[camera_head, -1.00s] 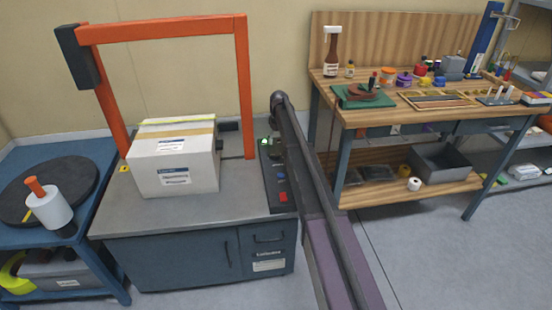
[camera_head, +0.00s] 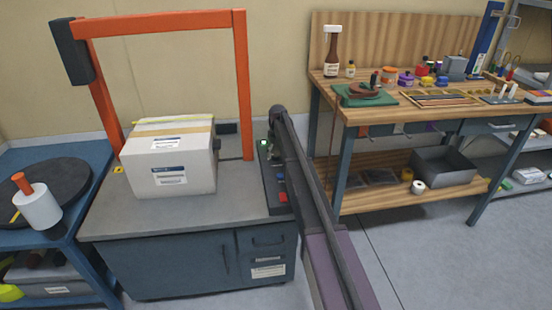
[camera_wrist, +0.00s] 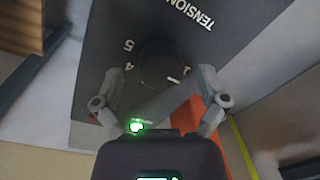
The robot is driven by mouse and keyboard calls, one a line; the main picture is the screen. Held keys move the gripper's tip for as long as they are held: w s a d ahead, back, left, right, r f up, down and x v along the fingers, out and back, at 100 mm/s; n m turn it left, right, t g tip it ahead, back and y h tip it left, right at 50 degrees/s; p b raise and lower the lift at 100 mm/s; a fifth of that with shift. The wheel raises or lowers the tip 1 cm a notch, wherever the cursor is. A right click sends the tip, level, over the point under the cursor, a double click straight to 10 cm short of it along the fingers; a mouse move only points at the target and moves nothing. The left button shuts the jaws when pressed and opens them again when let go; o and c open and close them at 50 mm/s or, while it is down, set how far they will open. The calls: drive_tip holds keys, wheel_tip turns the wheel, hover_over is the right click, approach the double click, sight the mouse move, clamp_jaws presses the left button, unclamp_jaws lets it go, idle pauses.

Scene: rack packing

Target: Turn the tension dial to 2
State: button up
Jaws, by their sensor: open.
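The tension dial (camera_wrist: 160,64) is a dark round knob on a dark panel in the wrist view, under white "TENSION" lettering. In the head view the control panel (camera_head: 272,196) stands at the right edge of the grey worktop, and my arm hides the dial and most of the gripper.
A green light (camera_wrist: 136,126) glows on the panel near my gripper. A blue button (camera_head: 281,178) and red button (camera_head: 283,197) are on the panel. A white box (camera_head: 170,170) sits on the worktop under an orange frame (camera_head: 243,85). A wooden workbench (camera_head: 400,118) stands at right.

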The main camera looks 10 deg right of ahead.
drive_tip(key=shift+f, duration=0.3)
drive_tip(key=c, duration=1.2)
drive_tip(key=shift+o, duration=0.3)
drive_tip(key=shift+d, duration=0.1)
drive_tip(key=shift+m, duration=0.4)
drive_tip(key=m, duration=0.4)
drive_tip(key=shift+s+m+t, duration=0.1)
drive_tip(key=shift+m+t, duration=0.2)
drive_tip(key=shift+m, duration=1.8)
